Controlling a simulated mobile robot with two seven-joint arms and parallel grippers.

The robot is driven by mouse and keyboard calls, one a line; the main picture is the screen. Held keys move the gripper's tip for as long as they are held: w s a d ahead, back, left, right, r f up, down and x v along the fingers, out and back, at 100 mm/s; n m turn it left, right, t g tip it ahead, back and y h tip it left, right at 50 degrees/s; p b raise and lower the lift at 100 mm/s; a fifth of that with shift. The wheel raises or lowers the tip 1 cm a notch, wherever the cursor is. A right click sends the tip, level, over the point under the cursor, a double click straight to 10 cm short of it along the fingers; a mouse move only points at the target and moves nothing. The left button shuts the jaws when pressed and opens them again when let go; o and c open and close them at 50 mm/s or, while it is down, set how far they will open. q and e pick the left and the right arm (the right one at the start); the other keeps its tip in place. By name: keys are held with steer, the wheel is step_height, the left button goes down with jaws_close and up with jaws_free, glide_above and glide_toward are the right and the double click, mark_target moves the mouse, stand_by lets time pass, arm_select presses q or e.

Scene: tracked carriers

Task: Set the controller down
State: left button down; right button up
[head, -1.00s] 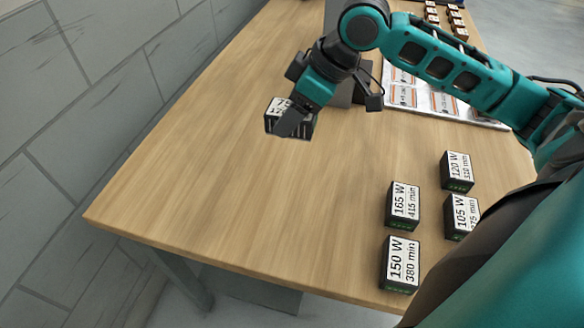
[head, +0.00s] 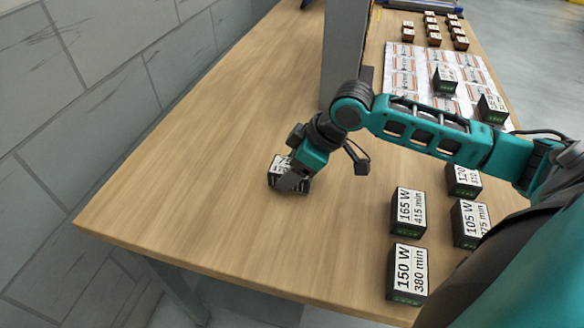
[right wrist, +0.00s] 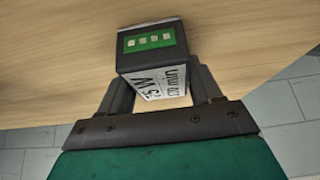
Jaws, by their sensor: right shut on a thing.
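The controller (head: 276,178) is a small black box with a white printed label. It is at my right gripper (head: 293,184) over the left part of the wooden table in the head view. The right gripper is shut on it, and its fingers hide part of the label. In the right wrist view the controller (right wrist: 148,43) sits between the two fingers, with a green terminal strip on its dark end face. It is at or very close to the tabletop; I cannot tell whether it touches. My left gripper is not in view.
Several similar labelled boxes, such as the 165 W box (head: 409,213) and the 150 W box (head: 407,272), stand at right on the table (head: 220,215). Behind are a grey upright panel (head: 346,55), a printed sheet (head: 405,65) and small brown blocks (head: 434,39). The table's left side is clear.

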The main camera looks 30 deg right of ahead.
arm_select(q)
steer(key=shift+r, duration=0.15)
arm_select(e)
steer(key=o, duration=1.2)
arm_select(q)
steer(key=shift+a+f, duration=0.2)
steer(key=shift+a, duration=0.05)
arm_select(e)
steer(key=shift+o, duration=0.5)
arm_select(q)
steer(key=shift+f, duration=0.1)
arm_select(e)
steer(key=shift+r, duration=0.1)
arm_select(q)
steer(key=p, duration=0.1)
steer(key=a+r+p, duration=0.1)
steer(key=p, duration=0.1)
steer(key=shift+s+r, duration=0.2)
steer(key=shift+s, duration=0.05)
arm_select(e)
steer(key=v, duration=1.2)
